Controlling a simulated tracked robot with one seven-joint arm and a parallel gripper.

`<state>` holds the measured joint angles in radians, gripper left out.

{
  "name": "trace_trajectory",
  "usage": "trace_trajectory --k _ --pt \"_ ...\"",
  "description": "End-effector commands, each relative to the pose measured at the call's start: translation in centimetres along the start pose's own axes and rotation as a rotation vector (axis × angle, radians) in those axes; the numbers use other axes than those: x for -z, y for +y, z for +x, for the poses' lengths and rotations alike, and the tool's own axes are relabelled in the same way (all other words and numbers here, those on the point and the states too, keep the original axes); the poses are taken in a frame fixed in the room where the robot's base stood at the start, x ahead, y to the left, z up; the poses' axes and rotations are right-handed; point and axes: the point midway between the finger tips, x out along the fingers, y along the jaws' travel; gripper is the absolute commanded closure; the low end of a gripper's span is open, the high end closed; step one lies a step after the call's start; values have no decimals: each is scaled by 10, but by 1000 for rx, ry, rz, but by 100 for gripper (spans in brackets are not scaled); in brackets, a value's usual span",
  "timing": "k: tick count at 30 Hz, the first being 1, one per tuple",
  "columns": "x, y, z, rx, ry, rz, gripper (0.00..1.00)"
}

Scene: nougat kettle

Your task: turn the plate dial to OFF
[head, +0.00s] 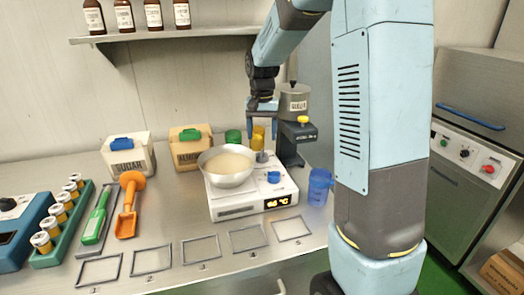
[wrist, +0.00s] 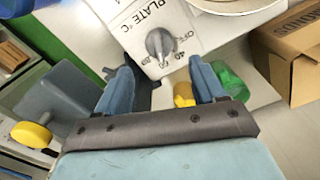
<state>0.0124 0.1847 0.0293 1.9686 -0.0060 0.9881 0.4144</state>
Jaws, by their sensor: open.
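The plate dial (wrist: 160,43) is a grey knob on the white hot plate, marked PLATE °C with OFF, 40, 60 and 80 around it. Its narrow end seems to lie near 60. In the head view a grey knob (head: 262,157) shows at the plate's back right, below my gripper. The hot plate (head: 232,211) carries a wide bowl and its display (head: 278,201) seems to read 60 °C. My gripper (head: 261,128) is open and empty, pointing down above that knob. In the wrist view the fingers (wrist: 162,85) stand apart, with the dial beyond them.
A bowl of pale mix (head: 228,180) stands left of the gripper. A dark stand with a pot (head: 293,103) is close behind right. Yellow (head: 258,134) and green (head: 233,137) jars stand behind; a blue cup (head: 319,187) stands right.

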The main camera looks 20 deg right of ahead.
Motion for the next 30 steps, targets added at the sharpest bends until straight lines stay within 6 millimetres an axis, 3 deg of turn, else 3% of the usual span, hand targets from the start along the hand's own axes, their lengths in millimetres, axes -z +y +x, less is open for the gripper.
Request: trace_trajectory --k 6,12,25,30 --pt "-1 0 38 -1 -3 0 31" --pt "-1 0 61 -1 -3 0 31" --pt "0 0 69 0 0 0 31" --pt "0 0 69 0 0 0 45"
